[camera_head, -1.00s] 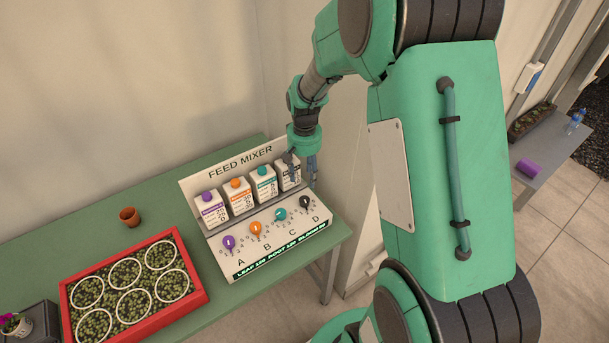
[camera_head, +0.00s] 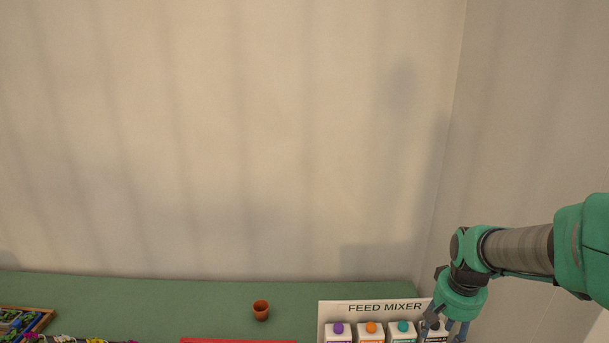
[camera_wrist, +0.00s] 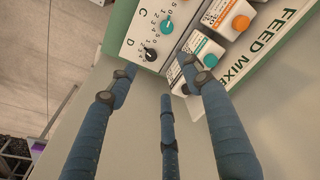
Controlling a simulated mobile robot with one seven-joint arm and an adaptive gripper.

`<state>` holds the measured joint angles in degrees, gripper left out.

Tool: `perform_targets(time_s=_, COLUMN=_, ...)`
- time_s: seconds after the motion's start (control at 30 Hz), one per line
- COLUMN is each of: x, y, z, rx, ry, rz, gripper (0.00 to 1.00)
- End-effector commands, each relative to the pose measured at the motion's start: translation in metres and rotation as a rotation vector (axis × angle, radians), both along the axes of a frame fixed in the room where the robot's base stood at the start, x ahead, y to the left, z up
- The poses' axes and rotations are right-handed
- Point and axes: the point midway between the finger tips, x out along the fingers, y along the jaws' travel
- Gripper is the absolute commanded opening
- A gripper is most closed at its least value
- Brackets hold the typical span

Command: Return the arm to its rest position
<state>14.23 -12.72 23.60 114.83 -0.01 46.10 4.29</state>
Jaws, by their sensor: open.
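My gripper (camera_head: 445,332) is at the lower right of the head view, beside the right end of the feed mixer (camera_head: 384,307). In the wrist view its blue fingers (camera_wrist: 160,90) are spread apart with nothing between them. The mixer's panel shows in the wrist view with the black knob D (camera_wrist: 150,54) and the teal knob C (camera_wrist: 166,27) past the fingertips. The black-capped carton at the mixer's right end is partly hidden by a finger. My arm reaches in from the right edge of the head view.
A green bench runs along the pale wall. On it are a small terracotta pot (camera_head: 261,310), a red tray (camera_head: 238,341) cut off at the bottom, and a wooden-edged tray (camera_head: 40,322) at the left.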

Motion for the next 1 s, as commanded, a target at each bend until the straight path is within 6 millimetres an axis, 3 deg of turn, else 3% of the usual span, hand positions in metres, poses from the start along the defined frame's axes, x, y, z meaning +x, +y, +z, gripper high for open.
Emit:
perform_targets(time_s=0.03, x=-0.008, y=0.010, z=0.016, rx=-0.006, ry=-0.022, rz=0.019, gripper=0.49)
perform_targets(time_s=0.2, x=-0.038, y=0.039, z=0.059, rx=-0.022, ry=-0.084, rz=0.078, gripper=0.49)
perform_targets(time_s=0.5, x=-0.103, y=0.083, z=0.114, rx=-0.045, ry=-0.193, rz=0.179, gripper=0.49)
perform_targets(time_s=0.8, x=-0.170, y=0.115, z=0.142, rx=-0.061, ry=-0.297, rz=0.273, gripper=0.49)
perform_targets(time_s=1.0, x=-0.195, y=0.125, z=0.147, rx=-0.066, ry=-0.336, rz=0.309, gripper=0.49)
